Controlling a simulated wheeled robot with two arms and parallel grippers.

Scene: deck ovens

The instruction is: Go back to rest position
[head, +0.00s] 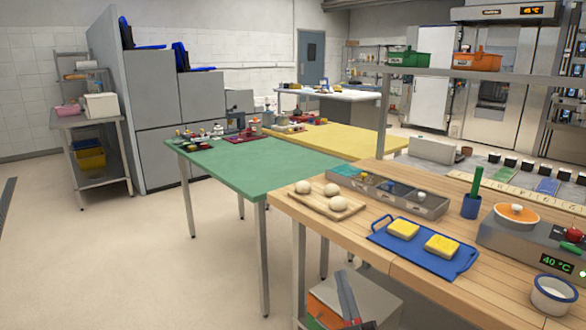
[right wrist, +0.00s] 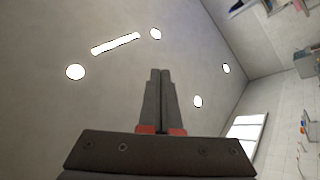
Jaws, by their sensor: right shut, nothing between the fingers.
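My right gripper (head: 345,280) is at the bottom of the head view, in front of the wooden worktable (head: 405,275). Its two dark fingers point upward, lie together and hold nothing. In the right wrist view the closed fingers (right wrist: 160,73) point toward the ceiling with its white lights, and nothing is between them. My left gripper is not in view.
The wooden table bears a board with dough balls (head: 327,203), a blue tray (head: 430,262) with yellow sponges, a grey bin (head: 390,190) and a scale (head: 530,250). A green table (head: 245,165) stands behind. Floor (head: 110,260) at left is clear.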

